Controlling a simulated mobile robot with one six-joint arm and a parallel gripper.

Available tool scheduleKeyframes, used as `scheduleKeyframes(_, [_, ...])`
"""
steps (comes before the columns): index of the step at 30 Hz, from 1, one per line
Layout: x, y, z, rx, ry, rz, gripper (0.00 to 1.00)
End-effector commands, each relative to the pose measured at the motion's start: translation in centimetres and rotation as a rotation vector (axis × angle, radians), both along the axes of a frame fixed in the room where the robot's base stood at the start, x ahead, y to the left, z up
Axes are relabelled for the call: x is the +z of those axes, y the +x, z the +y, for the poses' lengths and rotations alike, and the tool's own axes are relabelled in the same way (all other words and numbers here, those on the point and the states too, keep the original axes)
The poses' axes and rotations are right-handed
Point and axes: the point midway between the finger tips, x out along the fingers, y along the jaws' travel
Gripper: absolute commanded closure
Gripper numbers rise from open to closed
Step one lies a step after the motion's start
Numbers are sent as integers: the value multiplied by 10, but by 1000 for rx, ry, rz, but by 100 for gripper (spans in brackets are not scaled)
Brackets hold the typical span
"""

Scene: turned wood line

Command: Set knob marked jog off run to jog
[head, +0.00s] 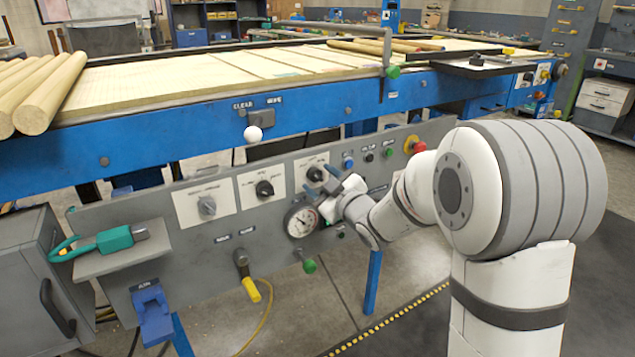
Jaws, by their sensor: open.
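A grey control panel (150,255) carries three rotary knobs on white label plates. My wrist hides part of the panel to the right.
A round gauge (301,220) sits just below my gripper. Coloured buttons and a red emergency stop (414,145) are to the right. A blue-framed table (190,125) stands behind.

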Motion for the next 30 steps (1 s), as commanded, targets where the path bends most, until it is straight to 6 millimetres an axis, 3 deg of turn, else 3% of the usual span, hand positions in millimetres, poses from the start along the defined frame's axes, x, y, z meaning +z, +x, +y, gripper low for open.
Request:
scheduleKeyframes(7, [2,-7,-6,-3,2,-1,46])
scheduleKeyframes(19, [2,-59,-40,-2,-1,-1,46])
scheduleKeyframes(30, [0,-66,-44,0,0,0,46])
